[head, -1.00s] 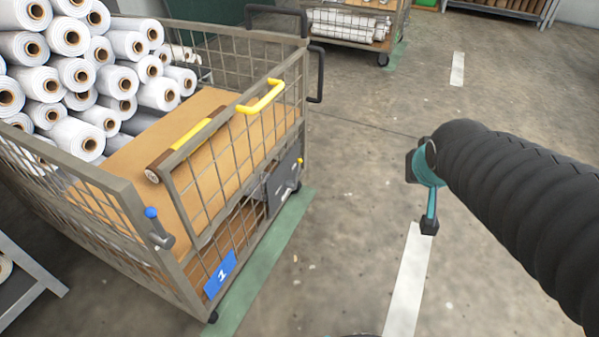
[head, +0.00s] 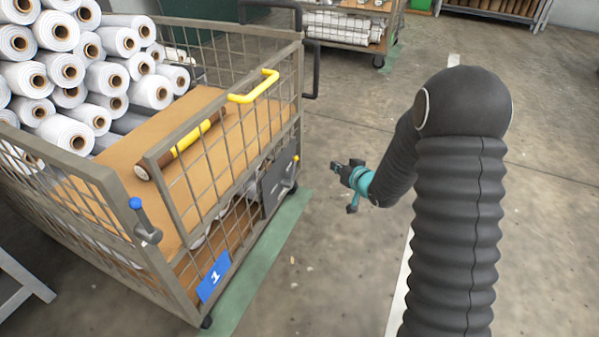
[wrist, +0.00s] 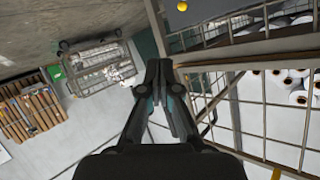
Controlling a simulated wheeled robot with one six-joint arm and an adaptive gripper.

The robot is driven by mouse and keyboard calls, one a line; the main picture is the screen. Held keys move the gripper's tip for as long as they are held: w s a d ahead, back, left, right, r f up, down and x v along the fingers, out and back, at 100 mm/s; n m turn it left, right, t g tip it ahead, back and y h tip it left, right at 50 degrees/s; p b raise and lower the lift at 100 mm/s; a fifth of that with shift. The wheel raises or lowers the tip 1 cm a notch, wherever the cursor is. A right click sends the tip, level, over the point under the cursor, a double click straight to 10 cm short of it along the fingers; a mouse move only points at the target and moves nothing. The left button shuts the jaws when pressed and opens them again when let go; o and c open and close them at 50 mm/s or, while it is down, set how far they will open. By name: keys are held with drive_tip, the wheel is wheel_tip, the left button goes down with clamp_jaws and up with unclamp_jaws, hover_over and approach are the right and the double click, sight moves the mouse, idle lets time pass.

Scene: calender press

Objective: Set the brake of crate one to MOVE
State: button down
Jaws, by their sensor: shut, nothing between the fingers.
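Crate one is a wire-mesh cart (head: 170,232) with a blue number 1 plate (head: 214,277), at the left in the head view. A dark grey brake plate (head: 277,186) sits low on its right side, with a small lever whose knob is yellow (head: 296,158). The plate's lettering is too small to read. The yellow knob also shows at the top edge of the wrist view (wrist: 182,7). My gripper (head: 335,168) is shut and empty, a little right of the brake plate and apart from it. Its fingers also show in the wrist view (wrist: 165,66).
A blue-knobbed latch (head: 136,203) is on the crate's near corner. A yellow handle (head: 255,88) tops the side gate. White rolls (head: 90,70) fill the crate's left. Another cart (head: 350,25) stands behind. The floor (head: 545,215) at the right is clear.

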drive_tip(key=a+f+y, duration=0.3)
drive_tip(key=a+f, duration=0.1)
drive_tip(key=f, duration=0.3)
drive_tip(key=b+x, duration=0.2)
drive_tip(key=x, duration=1.1)
drive_tip(key=shift+f, duration=0.2)
drive_tip(key=shift+a, duration=0.1)
